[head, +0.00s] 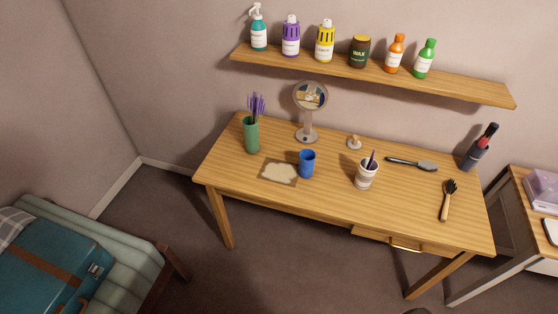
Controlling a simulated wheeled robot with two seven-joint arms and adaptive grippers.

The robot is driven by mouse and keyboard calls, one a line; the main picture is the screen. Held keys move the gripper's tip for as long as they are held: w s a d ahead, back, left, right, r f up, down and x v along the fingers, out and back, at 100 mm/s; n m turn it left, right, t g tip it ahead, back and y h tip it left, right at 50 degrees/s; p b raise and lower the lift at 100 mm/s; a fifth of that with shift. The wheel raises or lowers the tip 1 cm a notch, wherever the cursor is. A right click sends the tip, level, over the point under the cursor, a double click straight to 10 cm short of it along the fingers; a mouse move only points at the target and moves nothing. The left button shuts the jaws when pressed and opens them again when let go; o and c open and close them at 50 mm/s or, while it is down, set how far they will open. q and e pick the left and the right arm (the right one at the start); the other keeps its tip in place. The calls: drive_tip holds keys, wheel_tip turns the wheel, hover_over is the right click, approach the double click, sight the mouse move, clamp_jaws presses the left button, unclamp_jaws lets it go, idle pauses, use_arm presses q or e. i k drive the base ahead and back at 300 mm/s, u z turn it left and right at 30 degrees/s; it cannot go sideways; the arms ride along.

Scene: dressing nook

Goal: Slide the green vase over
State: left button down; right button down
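The green vase (251,136) stands upright at the left end of the wooden dressing table (225,177). Purple stems (257,106) stick out of its top. A flat mat (263,175) with a pale patch lies just in front and to the right of it. Neither of my grippers shows in the head view.
A blue cup (307,164), a round mirror on a stand (308,135), a small ring holder (354,143), a white striped cup (366,175), brushes (411,164) (447,202) and a dark holder (471,157) stand or lie rightward. A shelf (380,78) with bottles hangs above. Free tabletop lies front centre.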

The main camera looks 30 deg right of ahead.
sight(251, 134)
drive_tip(key=z, duration=0.35)
drive_tip(key=k, duration=0.9)
drive_tip(key=z, duration=1.3)
drive_tip(key=i, duration=1.8)
drive_tip(key=u, duration=0.35)
